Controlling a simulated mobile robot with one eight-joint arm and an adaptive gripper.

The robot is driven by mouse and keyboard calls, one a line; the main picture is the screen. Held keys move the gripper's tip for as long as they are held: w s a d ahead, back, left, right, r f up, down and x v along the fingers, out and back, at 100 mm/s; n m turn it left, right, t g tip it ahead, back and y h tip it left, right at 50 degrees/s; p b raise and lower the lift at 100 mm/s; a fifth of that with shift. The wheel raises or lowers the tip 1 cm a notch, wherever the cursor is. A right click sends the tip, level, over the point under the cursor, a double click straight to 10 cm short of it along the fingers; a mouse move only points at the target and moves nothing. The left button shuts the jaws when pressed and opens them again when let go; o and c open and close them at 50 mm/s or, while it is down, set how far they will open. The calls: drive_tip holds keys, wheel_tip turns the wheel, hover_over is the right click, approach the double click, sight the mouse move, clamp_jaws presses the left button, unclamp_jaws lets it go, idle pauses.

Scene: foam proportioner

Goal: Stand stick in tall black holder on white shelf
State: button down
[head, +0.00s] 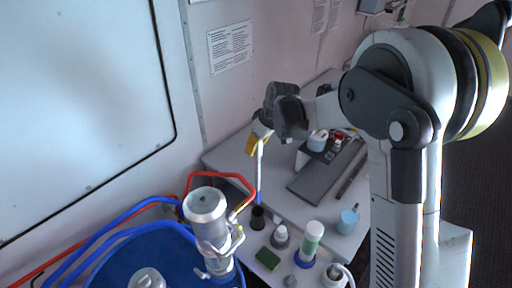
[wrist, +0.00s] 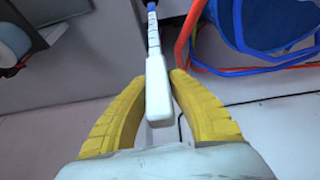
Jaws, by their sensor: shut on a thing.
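My gripper (head: 260,138) has yellow fingers, which also show in the wrist view (wrist: 157,110). It is shut on the white stick (head: 259,172), near its upper end. The stick hangs nearly upright with its blue end down. In the wrist view the stick (wrist: 157,88) runs from between the fingers to the top edge. The tall black holder (head: 258,218) stands on the white shelf (head: 232,160), directly below the blue end in the head view. I cannot tell whether the tip is just above the holder's mouth or just inside it.
Close to the holder stand a metal cylinder with a handle (head: 207,215), a green-and-yellow sponge (head: 267,259), a small bottle (head: 280,237) and a green-white tube (head: 311,240). A light blue cup (head: 348,220) and a dark grey tray (head: 325,175) lie further right. Red and blue hoses (head: 140,210) run at left.

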wheel_tip(320, 180, down, 13)
drive_tip(key=b, duration=0.9)
drive_tip(key=shift+w, duration=0.1)
drive_tip(key=c, duration=1.3)
unclamp_jaws()
